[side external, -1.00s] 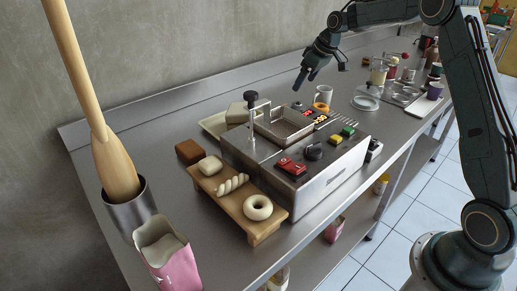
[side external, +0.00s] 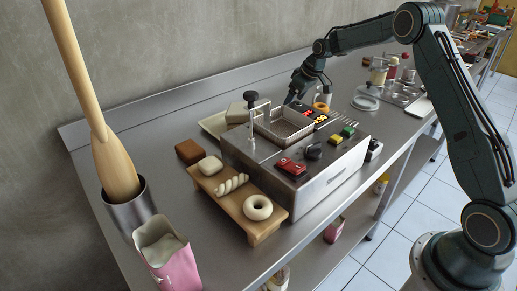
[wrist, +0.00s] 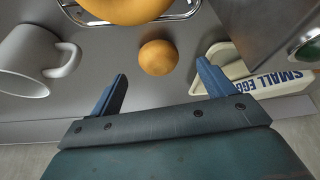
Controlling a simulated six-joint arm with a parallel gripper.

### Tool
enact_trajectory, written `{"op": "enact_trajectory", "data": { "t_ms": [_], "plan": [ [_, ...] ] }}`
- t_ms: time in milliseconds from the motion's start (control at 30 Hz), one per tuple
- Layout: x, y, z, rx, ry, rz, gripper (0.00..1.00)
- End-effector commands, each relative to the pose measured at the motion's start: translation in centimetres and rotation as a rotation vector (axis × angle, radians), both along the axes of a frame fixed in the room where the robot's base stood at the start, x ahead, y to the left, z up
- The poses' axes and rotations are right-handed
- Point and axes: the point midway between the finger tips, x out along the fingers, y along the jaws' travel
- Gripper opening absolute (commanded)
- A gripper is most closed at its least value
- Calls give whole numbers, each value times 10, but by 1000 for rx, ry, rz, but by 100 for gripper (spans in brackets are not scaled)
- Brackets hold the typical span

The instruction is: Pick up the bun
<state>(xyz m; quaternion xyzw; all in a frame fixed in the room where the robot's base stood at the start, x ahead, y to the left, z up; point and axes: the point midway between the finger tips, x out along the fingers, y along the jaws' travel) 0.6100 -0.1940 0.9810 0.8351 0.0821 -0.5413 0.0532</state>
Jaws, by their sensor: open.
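A small round golden-brown bun (wrist: 158,57) lies on the steel counter in the wrist view, in the gap just beyond my fingertips. My gripper (wrist: 161,72) is open, with one blue finger to each side of the bun's line and nothing between them. The fingers look clear of the bun. In the side view my gripper (side external: 289,99) is low behind the fryer, and I cannot make out the bun there.
A white mug (wrist: 28,62) stands left of the bun, and a cream tray lettered "SMALL EGG" (wrist: 222,82) lies right. The fryer (side external: 325,185) fills the counter's middle. A wooden board (side external: 238,213) with pale dough shapes stands in front-left.

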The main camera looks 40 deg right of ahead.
Motion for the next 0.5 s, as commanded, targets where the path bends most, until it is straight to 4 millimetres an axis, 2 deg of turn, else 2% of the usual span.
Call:
{"op": "enact_trajectory", "data": {
  "t_ms": [233, 500],
  "plan": [
    [5, 0, -10, 0, 1, 1, 81],
    [18, 2, -37, 0, 1, 1, 81]
  ]
}}
